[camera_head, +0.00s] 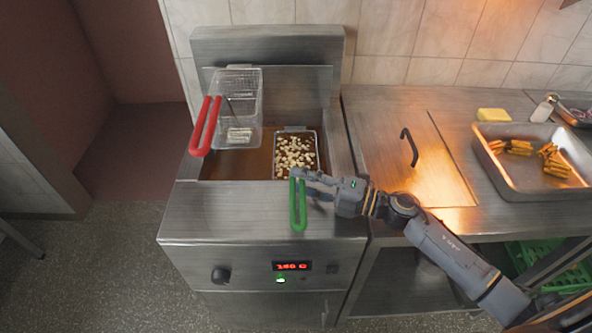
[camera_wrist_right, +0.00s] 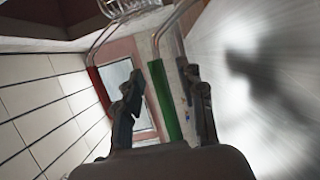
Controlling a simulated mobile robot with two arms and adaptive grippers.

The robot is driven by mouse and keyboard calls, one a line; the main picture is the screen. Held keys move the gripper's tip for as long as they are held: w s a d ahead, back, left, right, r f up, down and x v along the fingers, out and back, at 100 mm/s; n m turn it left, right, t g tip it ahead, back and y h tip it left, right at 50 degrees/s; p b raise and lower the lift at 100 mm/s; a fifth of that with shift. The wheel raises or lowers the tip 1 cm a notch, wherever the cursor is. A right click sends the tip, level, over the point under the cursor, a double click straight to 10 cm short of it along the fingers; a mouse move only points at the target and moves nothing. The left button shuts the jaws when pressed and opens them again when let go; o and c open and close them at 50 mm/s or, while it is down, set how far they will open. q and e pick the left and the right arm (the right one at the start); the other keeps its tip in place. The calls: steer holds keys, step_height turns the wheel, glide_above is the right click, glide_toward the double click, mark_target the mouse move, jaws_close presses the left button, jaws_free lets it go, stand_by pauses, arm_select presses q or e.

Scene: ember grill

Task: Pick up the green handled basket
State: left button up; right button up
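The green-handled basket (camera_head: 296,152) sits in the right part of the fryer's oil well, with pale pieces of food in it. Its green handle (camera_head: 298,208) sticks out over the fryer's front top. My right gripper (camera_head: 303,180) is at this handle, reaching in from the right. In the right wrist view the green handle (camera_wrist_right: 165,100) runs between the two spread fingers of the right gripper (camera_wrist_right: 163,95), with a gap on the left finger's side; contact with the right finger is unclear. My left gripper is not in view.
A red-handled basket (camera_head: 238,105) is raised at the fryer's left, its red handle (camera_head: 205,126) also angled forward. The steel counter (camera_head: 375,125) to the right has a lid with a dark handle (camera_head: 409,147). A tray (camera_head: 510,180) of browned food stands farther right.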

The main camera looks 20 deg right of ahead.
jaws_close()
steer(key=shift+r, duration=0.1)
step_height(320, 180, up, 10)
steer(key=shift+p, duration=0.35)
stand_by(0.4)
step_height(320, 180, up, 15)
steer(key=p, duration=1.4)
steer(key=shift+f, duration=0.2)
